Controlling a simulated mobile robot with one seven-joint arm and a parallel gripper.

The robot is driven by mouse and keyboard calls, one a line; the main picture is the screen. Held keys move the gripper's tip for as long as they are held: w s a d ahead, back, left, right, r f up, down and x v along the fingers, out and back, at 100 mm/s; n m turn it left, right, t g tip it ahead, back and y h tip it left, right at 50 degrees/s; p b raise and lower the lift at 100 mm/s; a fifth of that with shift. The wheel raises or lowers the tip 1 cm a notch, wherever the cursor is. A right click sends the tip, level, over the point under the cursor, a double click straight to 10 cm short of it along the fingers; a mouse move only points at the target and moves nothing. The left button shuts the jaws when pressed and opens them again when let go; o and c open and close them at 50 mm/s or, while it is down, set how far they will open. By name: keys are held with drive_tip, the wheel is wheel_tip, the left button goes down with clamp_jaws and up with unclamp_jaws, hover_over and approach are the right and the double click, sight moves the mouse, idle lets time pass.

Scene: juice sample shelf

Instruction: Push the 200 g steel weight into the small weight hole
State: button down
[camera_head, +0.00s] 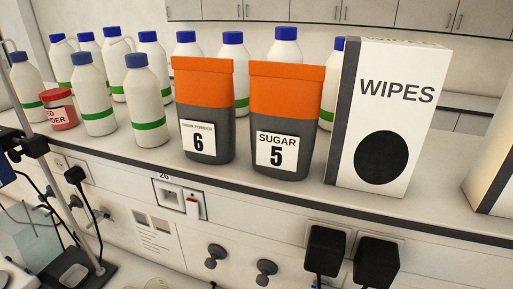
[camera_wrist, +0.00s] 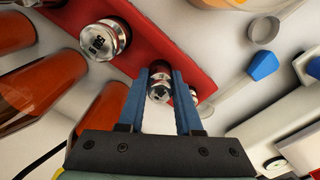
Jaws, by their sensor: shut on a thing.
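In the wrist view, my gripper (camera_wrist: 161,80) has two blue fingers closed around a small shiny steel weight (camera_wrist: 159,92). Its dark marking is too small to read. The weight is over or at the red weight holder (camera_wrist: 150,42); I cannot tell whether it is in a hole. A larger steel weight (camera_wrist: 106,38) with a printed number is at the holder, up and left of my gripper. Another small steel piece (camera_wrist: 193,96) shows partly behind the right finger. The small weight hole cannot be seen. The head view shows neither my gripper nor the weights.
Amber bottles (camera_wrist: 62,85) lie close on the left in the wrist view. A blue-ended tool (camera_wrist: 262,64) and a small round metal cup (camera_wrist: 263,30) are on the right.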

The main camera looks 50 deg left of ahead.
drive_tip(key=c, duration=0.5)
unclamp_jaws()
wheel_tip(320, 180, up, 13)
drive_tip(key=b, duration=0.2)
idle(0.3)
